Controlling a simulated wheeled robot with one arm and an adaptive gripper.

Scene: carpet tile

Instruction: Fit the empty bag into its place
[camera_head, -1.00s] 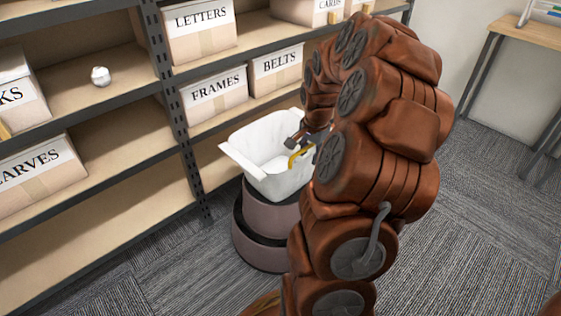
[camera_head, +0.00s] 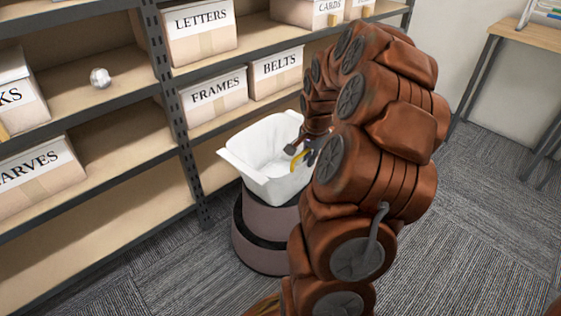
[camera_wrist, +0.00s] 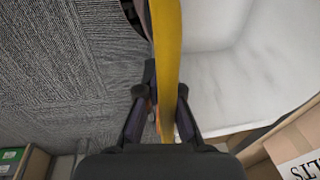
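A white, empty, open-topped container (camera_head: 262,155) with flared rim corners sits over a round mauve base (camera_head: 262,240) in the head view; I cannot tell whether this container is the bag. Its pale wall (camera_wrist: 245,85) fills the right of the wrist view. A yellow strip (camera_wrist: 166,50) runs between the fingers of my gripper (camera_wrist: 162,95), which look closed in around it. In the head view my gripper (camera_head: 306,152) is at the container's right rim, with a bit of the yellow strip (camera_head: 298,170) showing. My arm hides the container's right side.
Shelving on the left holds labelled boxes, among them FRAMES (camera_head: 216,98) and BELTS (camera_head: 276,72). A crumpled silvery ball (camera_head: 100,77) lies on a shelf. A wooden table (camera_head: 528,32) stands at the back right. Grey carpet (camera_head: 470,230) is clear on the right.

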